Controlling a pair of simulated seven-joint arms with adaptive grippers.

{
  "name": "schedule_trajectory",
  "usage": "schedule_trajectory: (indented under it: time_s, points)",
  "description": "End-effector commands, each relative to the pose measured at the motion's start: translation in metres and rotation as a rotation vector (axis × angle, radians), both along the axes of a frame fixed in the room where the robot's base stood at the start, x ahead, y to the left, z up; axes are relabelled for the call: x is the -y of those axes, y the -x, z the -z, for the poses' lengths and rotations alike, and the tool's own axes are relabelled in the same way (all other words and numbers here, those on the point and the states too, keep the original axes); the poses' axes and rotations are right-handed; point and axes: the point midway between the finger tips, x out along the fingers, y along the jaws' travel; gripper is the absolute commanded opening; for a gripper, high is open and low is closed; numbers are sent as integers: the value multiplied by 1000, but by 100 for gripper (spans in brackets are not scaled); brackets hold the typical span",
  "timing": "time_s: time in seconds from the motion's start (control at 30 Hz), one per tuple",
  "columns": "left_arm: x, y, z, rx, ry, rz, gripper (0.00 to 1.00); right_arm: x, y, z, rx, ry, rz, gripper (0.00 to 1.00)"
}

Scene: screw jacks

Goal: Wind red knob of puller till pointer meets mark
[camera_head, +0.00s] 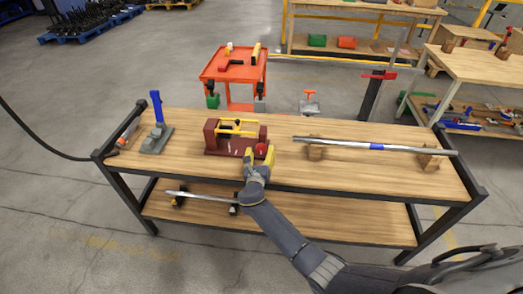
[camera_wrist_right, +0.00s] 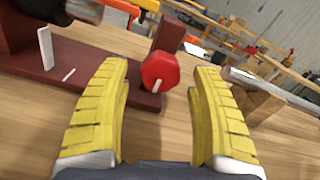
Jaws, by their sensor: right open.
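The puller (camera_head: 225,138) is a dark red frame with yellow bars, standing on the wooden workbench left of its middle. Its red knob (camera_head: 261,150) is at the right end; in the right wrist view the knob (camera_wrist_right: 160,71) is faceted with a white line on its lower face. A white upright pointer-like piece (camera_wrist_right: 45,48) and a short white mark (camera_wrist_right: 69,74) show on the dark red base. My right gripper (camera_head: 256,160) is open, its yellow fingers (camera_wrist_right: 160,85) either side of the view with the knob ahead between the tips, apparently not touched. My left gripper is not seen.
A blue-handled grey tool (camera_head: 156,125) stands at the bench's left. A long metal bar (camera_head: 350,144) lies on wooden blocks at the right. An orange cart (camera_head: 233,70) stands behind. The bench front (camera_head: 200,175) is mostly clear.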

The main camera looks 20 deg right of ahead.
Motion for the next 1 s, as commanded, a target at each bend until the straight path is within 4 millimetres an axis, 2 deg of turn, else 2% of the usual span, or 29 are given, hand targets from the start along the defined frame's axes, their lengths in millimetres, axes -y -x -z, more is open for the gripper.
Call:
schedule_trajectory:
  time_s: [0.2,0.6,1.0]
  points:
    - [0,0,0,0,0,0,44,5,-12,0,0,-1,0,63]
    - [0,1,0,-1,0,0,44,6,-14,0,0,-1,0,62]
    - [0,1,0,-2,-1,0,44,6,-13,0,0,-1,0,16]
